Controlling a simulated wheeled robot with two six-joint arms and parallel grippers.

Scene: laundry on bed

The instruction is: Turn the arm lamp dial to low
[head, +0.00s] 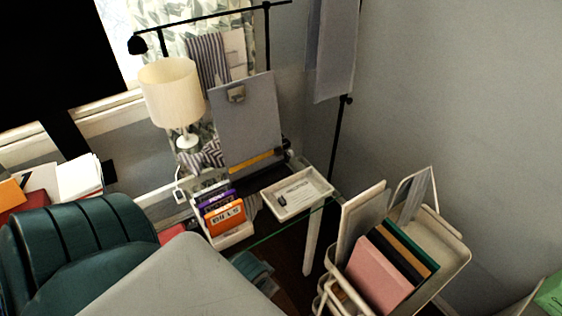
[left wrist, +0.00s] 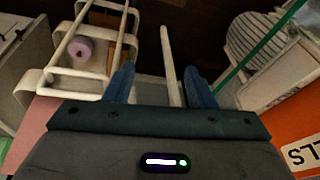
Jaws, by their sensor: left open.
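A black arm lamp (head: 200,17) appears to run across the top of the head view, with a small dark head (head: 138,44) at its left end. I cannot make out a dial on it. A table lamp (head: 170,92) with a cream shade stands below it on the desk. My left gripper (head: 254,268) is low in the head view, near the desk's front edge and well away from both lamps. In the left wrist view its two blue fingers (left wrist: 157,82) are apart with nothing between them. My right gripper is not in view.
A book holder with an orange book (head: 225,217), a white tray (head: 325,190) and a grey clipboard (head: 245,120) crowd the glass desk. A cream cart (head: 455,248) with books stands right. A black pole (head: 338,140) stands behind.

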